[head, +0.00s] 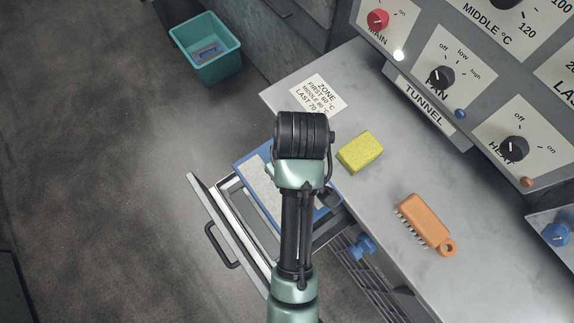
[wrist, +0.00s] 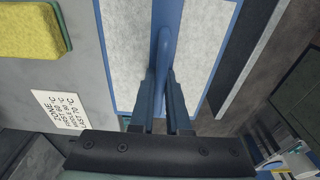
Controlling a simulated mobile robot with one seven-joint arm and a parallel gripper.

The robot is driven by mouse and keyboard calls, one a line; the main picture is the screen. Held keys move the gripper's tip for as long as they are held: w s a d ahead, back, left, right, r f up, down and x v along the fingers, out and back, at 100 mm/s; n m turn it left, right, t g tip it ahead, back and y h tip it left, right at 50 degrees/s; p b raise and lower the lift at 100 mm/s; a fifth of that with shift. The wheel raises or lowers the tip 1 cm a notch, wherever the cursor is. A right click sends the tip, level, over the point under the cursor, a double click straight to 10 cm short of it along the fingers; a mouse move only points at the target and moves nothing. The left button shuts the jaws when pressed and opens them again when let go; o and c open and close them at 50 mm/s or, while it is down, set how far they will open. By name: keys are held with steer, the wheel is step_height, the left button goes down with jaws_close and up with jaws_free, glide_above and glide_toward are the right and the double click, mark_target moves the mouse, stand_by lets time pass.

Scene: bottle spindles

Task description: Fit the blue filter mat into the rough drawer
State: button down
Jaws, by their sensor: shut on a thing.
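The filter mat has a blue frame and pale grey panels. In the head view the mat (head: 262,190) lies partly behind my arm, above or at the open drawer by the counter. My gripper (wrist: 163,78) is shut on the mat's blue centre bar (wrist: 165,45) in the wrist view. The drawer (head: 228,228) is pulled out, with a dark handle on its front. The mat overlaps the drawer's opening; I cannot tell how high it is above it. In the head view my gripper's fingers are hidden behind my arm.
A yellow sponge (head: 360,152) and an orange brush (head: 425,223) lie on the grey counter (head: 375,205) to the right. A control panel (head: 450,90) stands behind them. A teal bin (head: 207,50) is on the floor at upper left. The floor left of the drawer is clear.

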step_height(320, 180, down, 17)
steer(key=shift+r+b, duration=0.2)
steer(key=shift+b, duration=1)
steer(key=c, duration=0.9)
jaws_free()
steer(key=shift+f, duration=0.15)
